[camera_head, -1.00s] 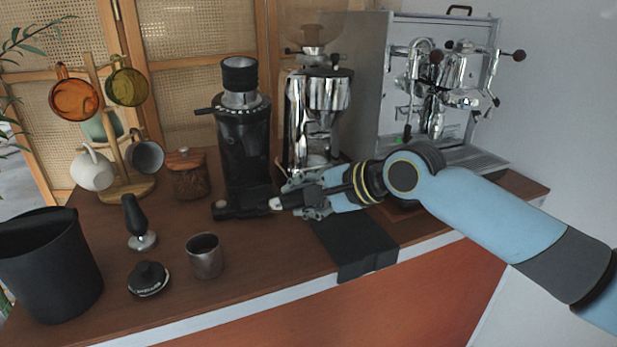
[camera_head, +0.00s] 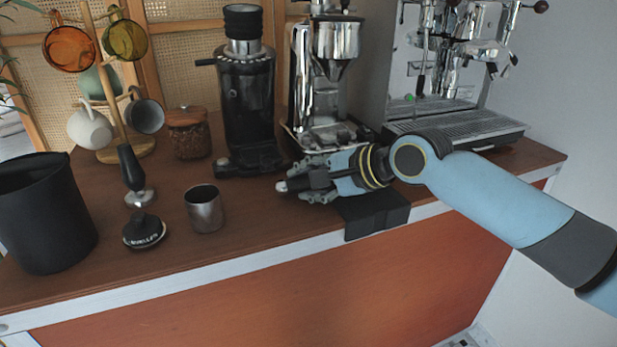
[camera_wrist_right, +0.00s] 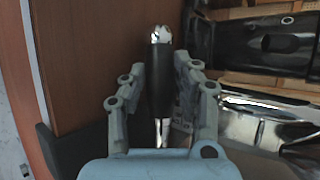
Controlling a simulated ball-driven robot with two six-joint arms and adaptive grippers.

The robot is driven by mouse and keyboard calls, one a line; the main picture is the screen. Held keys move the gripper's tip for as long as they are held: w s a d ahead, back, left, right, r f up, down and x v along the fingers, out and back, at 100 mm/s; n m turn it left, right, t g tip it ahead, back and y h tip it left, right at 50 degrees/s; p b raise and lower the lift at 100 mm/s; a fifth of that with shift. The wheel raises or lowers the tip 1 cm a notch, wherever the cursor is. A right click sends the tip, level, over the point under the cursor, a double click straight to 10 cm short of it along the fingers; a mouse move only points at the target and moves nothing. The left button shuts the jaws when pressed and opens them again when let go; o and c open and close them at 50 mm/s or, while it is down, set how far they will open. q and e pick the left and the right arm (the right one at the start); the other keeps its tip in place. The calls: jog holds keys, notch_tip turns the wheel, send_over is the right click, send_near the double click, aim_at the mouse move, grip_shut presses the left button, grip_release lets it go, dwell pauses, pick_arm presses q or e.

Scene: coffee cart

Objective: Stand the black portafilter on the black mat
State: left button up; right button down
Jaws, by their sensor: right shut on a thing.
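The black portafilter shows as a black handle with a bright metal end (camera_wrist_right: 158,85) in the right wrist view. My right gripper (camera_wrist_right: 160,95) is shut around this handle, one finger on each side. In the head view, the right gripper (camera_head: 318,180) is at the back left of the black mat (camera_head: 376,214), and the handle's pale tip (camera_head: 282,187) points left. The portafilter's basket end is hidden by the gripper and wrist. The mat hangs over the counter's front edge, partly hidden under the arm. I cannot tell whether the portafilter touches anything. My left gripper is not in view.
A black grinder (camera_head: 247,100) and a chrome grinder (camera_head: 325,85) stand behind the gripper. The espresso machine (camera_head: 455,120) is at the back right. A metal cup (camera_head: 204,209), tamper (camera_head: 137,180), round black tool (camera_head: 144,231) and black bin (camera_head: 42,215) stand left. Counter between cup and mat is clear.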

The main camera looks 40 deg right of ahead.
jog(key=c, duration=1)
grip_release()
jog(key=shift+o, duration=0.5)
jog(key=shift+s+f, duration=0.1)
jog(key=v, duration=0.6)
jog(key=shift+s+d+r, duration=0.1)
jog(key=shift+s+r, duration=0.15)
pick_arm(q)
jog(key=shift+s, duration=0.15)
pick_arm(e)
jog(key=shift+s+r, duration=0.25)
jog(key=shift+s, duration=0.1)
